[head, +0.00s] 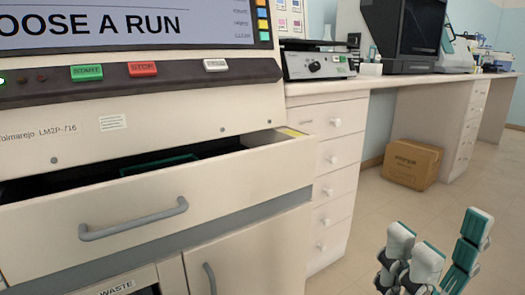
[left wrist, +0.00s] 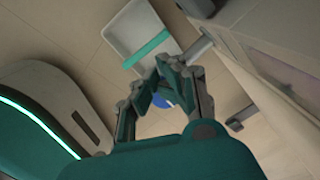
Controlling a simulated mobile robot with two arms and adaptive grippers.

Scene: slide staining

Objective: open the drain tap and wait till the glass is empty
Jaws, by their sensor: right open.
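In the left wrist view a small blue part (left wrist: 161,100), perhaps the tap's handle, shows between the fingers of my left gripper (left wrist: 168,82). The fingers hide most of it, and I cannot tell whether they touch it. A short grey pipe (left wrist: 198,47) reaches in from the right beside the fingertips. No glass can be made out for certain, nor any liquid level. In the head view my right gripper (head: 432,248) is open and empty at the lower right, away from the machine. My left gripper does not show there.
The staining machine's drawer (head: 240,180) stands partly open, above a panel marked WASTE (head: 117,288). A white container with a green band (left wrist: 138,35) lies beyond the left fingers. A cardboard box (head: 412,164) sits on the floor under the bench (head: 400,83). Floor around my right gripper is clear.

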